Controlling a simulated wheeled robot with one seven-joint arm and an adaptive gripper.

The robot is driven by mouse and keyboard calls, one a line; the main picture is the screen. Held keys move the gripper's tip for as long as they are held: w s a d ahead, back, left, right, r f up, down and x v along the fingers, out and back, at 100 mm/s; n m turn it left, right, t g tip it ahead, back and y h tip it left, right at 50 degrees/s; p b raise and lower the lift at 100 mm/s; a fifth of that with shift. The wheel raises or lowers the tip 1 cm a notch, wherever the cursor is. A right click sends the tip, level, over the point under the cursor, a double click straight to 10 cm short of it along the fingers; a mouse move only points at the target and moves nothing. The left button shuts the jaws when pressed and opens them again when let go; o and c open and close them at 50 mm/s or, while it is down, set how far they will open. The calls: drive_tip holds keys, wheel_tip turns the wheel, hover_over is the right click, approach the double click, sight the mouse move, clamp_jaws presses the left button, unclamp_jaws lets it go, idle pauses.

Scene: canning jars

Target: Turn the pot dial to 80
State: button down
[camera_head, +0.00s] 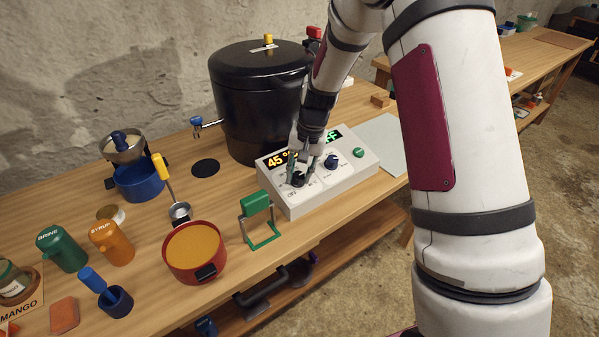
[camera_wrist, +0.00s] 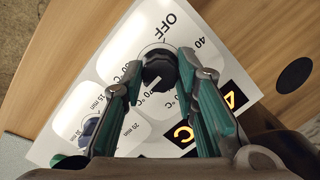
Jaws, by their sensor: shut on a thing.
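The pot dial is a black knob on the white control panel (camera_head: 345,183); in the wrist view the dial (camera_wrist: 159,68) sits between my fingertips, its white mark pointing down-left in that picture. My gripper (camera_head: 301,178) reaches down over the panel and is shut on the dial; its green-padded fingers also show in the wrist view (camera_wrist: 161,76). The amber display (camera_head: 276,161) reads 45, with a unit partly hidden. The panel's printing shows OFF, 40 and further temperature marks, some covered by my fingers. The big black pot (camera_head: 250,110) stands behind the panel.
A red pan (camera_head: 193,255), jugs and tools fill the left bench.

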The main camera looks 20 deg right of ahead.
drive_tip(key=m, duration=0.3)
drive_tip(key=shift+m+y, duration=0.3)
drive_tip(key=shift+m+t, duration=0.5)
drive_tip(key=shift+m, duration=1.2)
drive_tip(key=c, duration=1.2)
unclamp_jaws()
drive_tip(key=shift+c, duration=0.2)
drive_tip(key=shift+r, duration=0.15)
drive_tip(key=v, duration=1.1)
drive_tip(key=shift+d+r, duration=0.25)
drive_tip(key=shift+r, duration=0.1)
